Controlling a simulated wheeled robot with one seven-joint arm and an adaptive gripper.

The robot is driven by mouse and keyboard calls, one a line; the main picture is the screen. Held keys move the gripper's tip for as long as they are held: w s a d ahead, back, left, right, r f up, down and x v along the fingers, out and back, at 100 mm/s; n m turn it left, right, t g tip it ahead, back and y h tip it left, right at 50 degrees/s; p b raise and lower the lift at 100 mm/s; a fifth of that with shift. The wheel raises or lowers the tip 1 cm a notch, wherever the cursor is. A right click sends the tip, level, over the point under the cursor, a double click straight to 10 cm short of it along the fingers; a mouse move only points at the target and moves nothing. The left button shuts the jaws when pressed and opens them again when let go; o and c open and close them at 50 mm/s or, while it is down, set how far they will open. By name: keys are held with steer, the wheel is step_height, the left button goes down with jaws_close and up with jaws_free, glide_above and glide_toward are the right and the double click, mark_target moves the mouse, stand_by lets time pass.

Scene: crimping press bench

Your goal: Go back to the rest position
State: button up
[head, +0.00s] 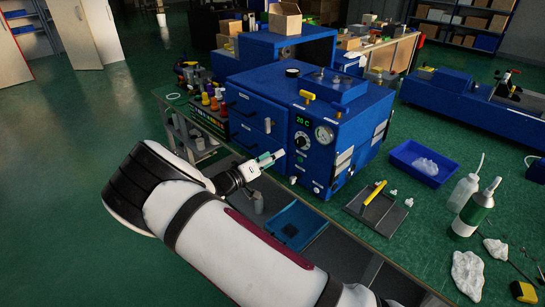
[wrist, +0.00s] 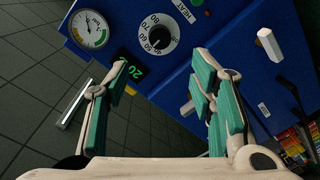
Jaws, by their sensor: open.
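My gripper (head: 267,161) is in front of the blue press box (head: 262,112), close to its front face in the head view. In the wrist view my gripper (wrist: 162,62) has its two teal-padded fingers spread wide with nothing between them. Beyond the fingertips are the press's black dial (wrist: 157,35), its round gauge (wrist: 90,28) and a green lit display (wrist: 128,68). The display reads 20 C in the head view. I cannot tell whether any part of my gripper touches the press.
Colored bottles (head: 208,98) stand left of the press. Right of it are a blue tray (head: 425,162), a plate with a yellow handle (head: 375,200) and a white-and-green bottle (head: 475,208). A blue bin (head: 297,227) lies below my gripper. Open green floor (head: 80,150) is at left.

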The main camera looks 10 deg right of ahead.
steer(key=s+d+r+m+g+y, duration=0.3)
steer(key=s+d+r+g+y, duration=0.2)
steer(key=s+d+r+g, duration=0.65)
steer(key=s+r+n+t+y, duration=0.1)
steer(key=s+r+t+y, duration=0.1)
steer(key=s+r, duration=0.3)
steer(key=s+a+r+n+t+y, duration=0.1)
steer(key=s+r+y, duration=0.3)
steer(key=s, duration=1)
steer(key=s+a+r+n+t+y, duration=0.1)
steer(key=s+r+n+t+y, duration=0.1)
steer(key=s+r, duration=0.4)
steer(key=s+t, duration=0.1)
steer(key=s, duration=0.3)
steer(key=shift+s+y, duration=0.25)
steer(key=shift+y, duration=0.15)
steer(key=shift+r, duration=0.1)
steer(key=shift+c, duration=0.2)
